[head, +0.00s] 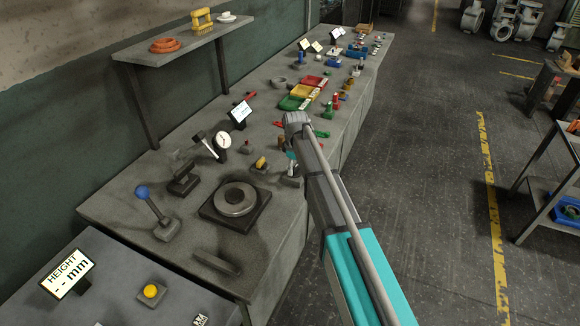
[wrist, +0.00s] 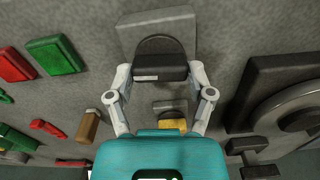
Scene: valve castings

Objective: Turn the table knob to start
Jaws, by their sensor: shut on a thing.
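The knob (wrist: 160,55) is a dark, rounded block with a small pale mark on its near face, in the upper middle of the wrist view. It sits on a light grey base (wrist: 128,32); a grey base, probably the same one, shows in the head view (head: 291,182). My gripper (wrist: 160,73) has its two fingers on either side of the knob and is shut on it. In the head view my gripper (head: 290,158) is low over the bench and mostly hidden by my arm. A dark square plate (head: 209,214) carries a thick metal ring (head: 236,199).
A blue-knobbed lever (head: 152,209), a dial gauge (head: 222,140) and a yellow-topped piece (head: 260,163) stand near the plate. Red, yellow and green bins (head: 303,91) lie farther along the bench. A height display (head: 68,274) stands at the front left.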

